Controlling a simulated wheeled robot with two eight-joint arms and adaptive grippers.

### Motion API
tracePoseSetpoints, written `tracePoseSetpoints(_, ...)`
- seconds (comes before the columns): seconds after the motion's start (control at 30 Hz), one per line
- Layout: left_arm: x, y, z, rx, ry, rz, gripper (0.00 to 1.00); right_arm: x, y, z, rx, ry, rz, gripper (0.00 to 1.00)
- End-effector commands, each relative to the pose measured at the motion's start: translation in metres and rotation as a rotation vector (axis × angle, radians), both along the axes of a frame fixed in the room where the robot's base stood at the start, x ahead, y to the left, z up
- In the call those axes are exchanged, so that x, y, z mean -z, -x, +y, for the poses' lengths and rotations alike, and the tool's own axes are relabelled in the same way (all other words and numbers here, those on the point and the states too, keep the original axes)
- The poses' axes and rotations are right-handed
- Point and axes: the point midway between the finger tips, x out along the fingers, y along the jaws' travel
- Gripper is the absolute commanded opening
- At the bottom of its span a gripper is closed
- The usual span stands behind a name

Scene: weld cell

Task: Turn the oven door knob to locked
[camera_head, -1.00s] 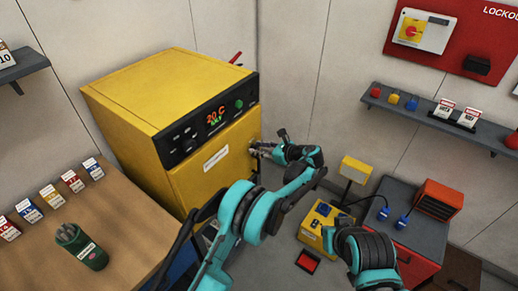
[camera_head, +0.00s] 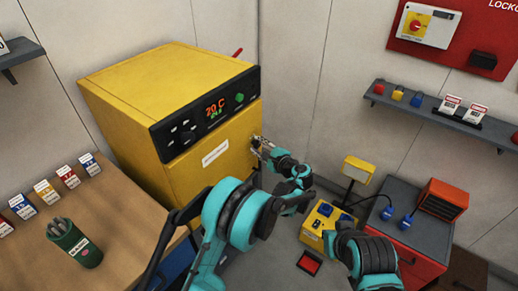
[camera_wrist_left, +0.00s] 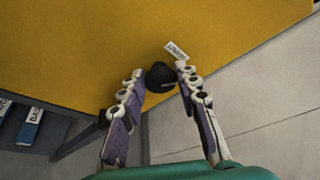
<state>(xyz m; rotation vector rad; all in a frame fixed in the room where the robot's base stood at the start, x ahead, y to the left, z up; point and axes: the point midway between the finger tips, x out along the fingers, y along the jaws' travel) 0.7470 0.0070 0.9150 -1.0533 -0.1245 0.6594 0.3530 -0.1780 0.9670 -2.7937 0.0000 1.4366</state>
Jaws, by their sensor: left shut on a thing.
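The yellow oven (camera_head: 215,165) stands at the left with its door facing my arms. The black door knob (camera_wrist_left: 160,76) shows in the left wrist view, projecting from the yellow door near a small white label (camera_wrist_left: 176,50). My left gripper (camera_head: 257,143) is at the right edge of the oven door in the head view. In the left wrist view its fingers (camera_wrist_left: 158,84) are on both sides of the knob, shut on it.
A wooden bench (camera_head: 125,225) with colored tags and a green cup (camera_head: 75,244) is at the left. A yellow box (camera_head: 322,226) and a red cabinet (camera_head: 412,256) stand right of my left arm. A shelf (camera_head: 440,117) hangs on the right wall.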

Motion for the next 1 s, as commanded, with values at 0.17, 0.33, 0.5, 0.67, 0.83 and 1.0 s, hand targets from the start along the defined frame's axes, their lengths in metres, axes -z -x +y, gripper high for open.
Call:
tracePoseSetpoints(0.17,0.005,0.001,0.001,-0.001,0.095,-0.131,0.03,0.014,0.000,0.000,0.000,0.000,0.000,0.00)
tracePoseSetpoints(0.33,0.006,0.001,0.001,-0.001,0.182,-0.251,0.03,0.023,0.000,0.000,0.000,0.000,0.000,0.00)
tracePoseSetpoints(0.5,0.007,0.001,0.002,-0.002,0.253,-0.348,0.03,0.030,0.000,0.000,0.000,0.000,0.000,0.00)
tracePoseSetpoints(0.67,0.007,0.001,0.002,-0.002,0.302,-0.416,0.03,0.035,0.000,0.000,0.000,0.000,0.000,0.00)
tracePoseSetpoints(0.83,0.006,0.001,0.002,-0.002,0.334,-0.459,0.03,0.038,0.000,0.000,0.000,0.000,0.000,0.00)
tracePoseSetpoints(1.0,0.006,0.001,0.002,-0.003,0.349,-0.479,0.03,0.039,0.000,0.000,0.000,0.000,0.000,0.00)
